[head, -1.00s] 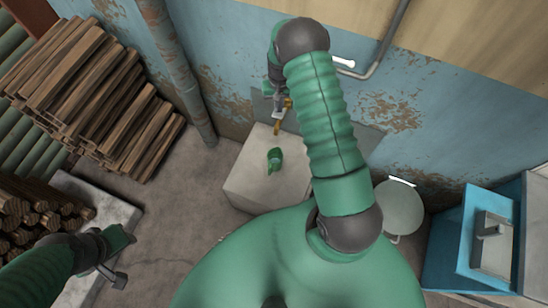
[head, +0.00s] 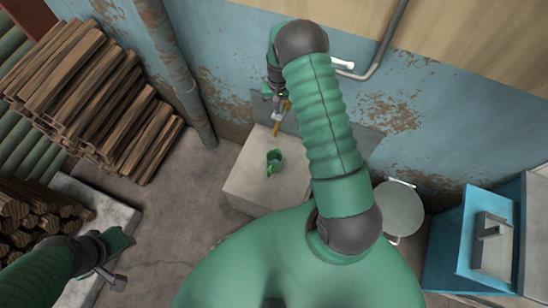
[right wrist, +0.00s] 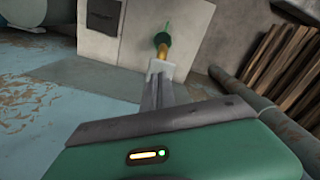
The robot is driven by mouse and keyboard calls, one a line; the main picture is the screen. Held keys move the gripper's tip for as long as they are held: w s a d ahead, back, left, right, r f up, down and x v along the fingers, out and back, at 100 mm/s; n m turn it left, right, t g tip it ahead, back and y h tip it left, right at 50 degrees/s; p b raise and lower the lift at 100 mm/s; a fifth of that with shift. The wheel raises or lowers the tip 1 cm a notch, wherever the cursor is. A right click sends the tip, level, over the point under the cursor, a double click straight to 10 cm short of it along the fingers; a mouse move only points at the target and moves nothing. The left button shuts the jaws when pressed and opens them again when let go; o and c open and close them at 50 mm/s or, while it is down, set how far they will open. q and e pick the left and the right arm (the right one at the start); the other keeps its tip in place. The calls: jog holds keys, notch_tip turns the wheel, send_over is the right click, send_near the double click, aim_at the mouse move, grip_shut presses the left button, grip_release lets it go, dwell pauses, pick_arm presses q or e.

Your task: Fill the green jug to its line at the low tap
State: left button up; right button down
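The green jug (head: 274,162) stands on a pale block (head: 247,182), below the brass tap (head: 276,130) on the wall. Its open top shows a dark inside with a lighter patch; I cannot make out the line or the level. The jug also shows in the right wrist view (right wrist: 162,39), partly behind the brass spout (right wrist: 162,52). My right gripper (head: 279,115) is at the tap. Its fingers (right wrist: 160,70) look closed together, with pale tips close to the brass; whether they touch or grip it is unclear. My left gripper (head: 118,281) is away at the lower left.
Stacked timber (head: 90,95) and round logs (head: 30,215) are at the left. A rusty pipe (head: 175,65) runs down the wall. A round pale container (head: 399,212) and a blue unit with a basin (head: 462,240) are at the right. Floor left of the block is clear.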

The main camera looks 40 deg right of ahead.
jog(key=shift+f+b, duration=0.5)
jog(key=shift+f, duration=0.6)
jog(key=shift+f+b, duration=0.6)
jog(key=shift+b, duration=0.15)
dwell(1.3)
jog(key=shift+r+p, duration=0.5)
jog(key=shift+r, duration=0.25)
dwell(1.2)
